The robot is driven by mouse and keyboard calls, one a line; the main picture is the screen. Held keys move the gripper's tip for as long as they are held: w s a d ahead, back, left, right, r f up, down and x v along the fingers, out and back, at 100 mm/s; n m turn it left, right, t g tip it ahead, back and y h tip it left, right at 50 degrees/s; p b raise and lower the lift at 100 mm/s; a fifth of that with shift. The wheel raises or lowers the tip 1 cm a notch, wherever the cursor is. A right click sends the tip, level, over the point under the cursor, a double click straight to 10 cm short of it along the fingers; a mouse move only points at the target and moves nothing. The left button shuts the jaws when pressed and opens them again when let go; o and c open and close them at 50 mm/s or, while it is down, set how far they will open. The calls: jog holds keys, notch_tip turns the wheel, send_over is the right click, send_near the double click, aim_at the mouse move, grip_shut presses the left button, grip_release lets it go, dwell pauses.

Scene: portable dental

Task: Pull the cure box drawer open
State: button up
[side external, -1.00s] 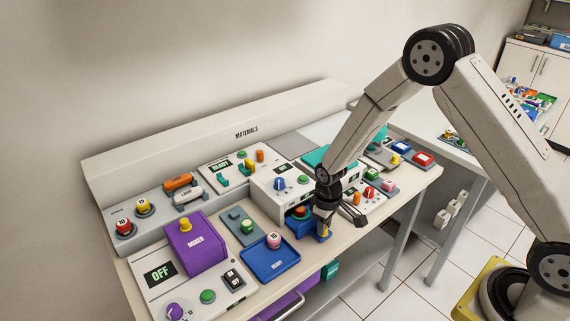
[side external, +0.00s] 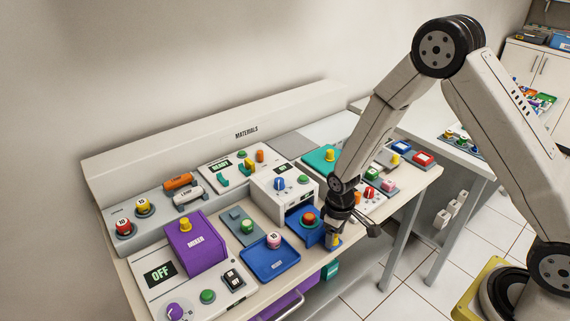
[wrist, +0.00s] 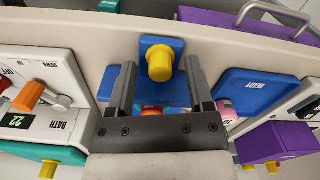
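The cure box (side external: 283,187) is a white box with a blue knob and a green button on top. Its blue drawer (side external: 298,234) stands out from the front, with a red-topped round piece (side external: 309,219) inside. The drawer's yellow knob (side external: 334,242) is at its outer end; in the wrist view the knob (wrist: 160,65) stands on the blue front plate. My gripper (side external: 338,236) is over the knob. In the wrist view my gripper (wrist: 160,68) has a finger on each side of the knob, with visible gaps. The drawer's inner part is partly hidden by the gripper.
A blue tray (side external: 257,266) with a pink-and-white jar lies left of the drawer. The purple mixer (side external: 196,248) is farther left. A white panel with coloured knobs (side external: 375,205) is close on the right. The bench's front edge is just beyond the drawer front.

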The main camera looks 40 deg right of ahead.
jog(key=shift+r, duration=0.15)
jog(key=shift+r, duration=3.75)
jog(key=shift+r, duration=0.15)
jog(key=s+d+r+m+t, duration=0.1)
jog(key=s+r+m+t, duration=0.1)
jog(key=s+r, duration=0.6)
jog(key=shift+s+d+m+t, duration=0.25)
jog(key=shift+s+m, duration=0.25)
jog(key=shift+s, duration=0.7)
